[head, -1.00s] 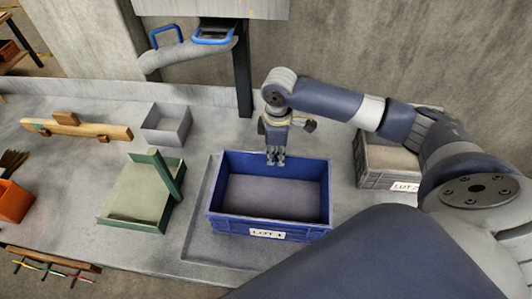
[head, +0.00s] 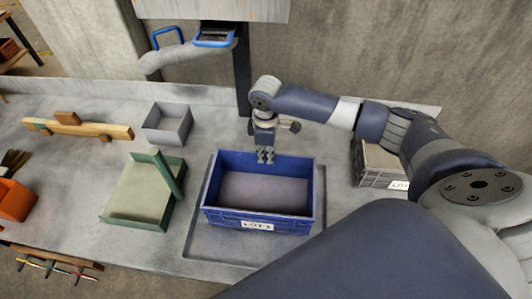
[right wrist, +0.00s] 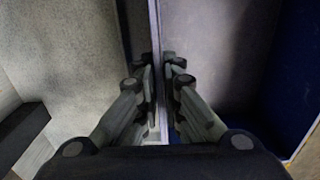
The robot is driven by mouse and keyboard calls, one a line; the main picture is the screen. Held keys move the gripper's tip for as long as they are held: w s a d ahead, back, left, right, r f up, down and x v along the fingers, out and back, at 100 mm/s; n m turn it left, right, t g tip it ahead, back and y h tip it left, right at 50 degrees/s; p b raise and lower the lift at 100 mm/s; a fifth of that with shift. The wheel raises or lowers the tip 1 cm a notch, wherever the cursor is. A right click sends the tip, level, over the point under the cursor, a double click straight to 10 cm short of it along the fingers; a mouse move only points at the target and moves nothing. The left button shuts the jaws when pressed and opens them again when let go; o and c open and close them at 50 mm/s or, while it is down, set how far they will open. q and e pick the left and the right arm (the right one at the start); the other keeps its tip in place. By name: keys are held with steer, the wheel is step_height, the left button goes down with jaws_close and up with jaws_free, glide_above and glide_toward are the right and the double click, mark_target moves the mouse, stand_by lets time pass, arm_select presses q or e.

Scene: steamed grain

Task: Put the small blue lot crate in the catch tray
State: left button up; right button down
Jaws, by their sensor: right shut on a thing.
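The blue lot crate (head: 258,222), with a white lot label on its front, is open-topped and looks empty. It is over a shallow grey tray (head: 205,252) that appears to be the catch tray; its rim shows left of and in front of the crate. I cannot tell whether the crate touches the tray floor. My right gripper (head: 266,158) is shut on the crate's back wall from above. In the right wrist view the fingers (right wrist: 160,90) stand on both sides of the wall rim. My left gripper is not in view.
A grey lot crate (head: 380,168) is at right behind my arm. A dark post (head: 243,75) rises at the back. An orange container (head: 15,202) is far left.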

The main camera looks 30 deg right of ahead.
steer(key=c, duration=1.8)
jaws_free()
steer(key=shift+o, duration=0.2)
step_height(320, 180, up, 12)
steer(key=b, duration=0.1)
steer(key=shift+b, duration=0.35)
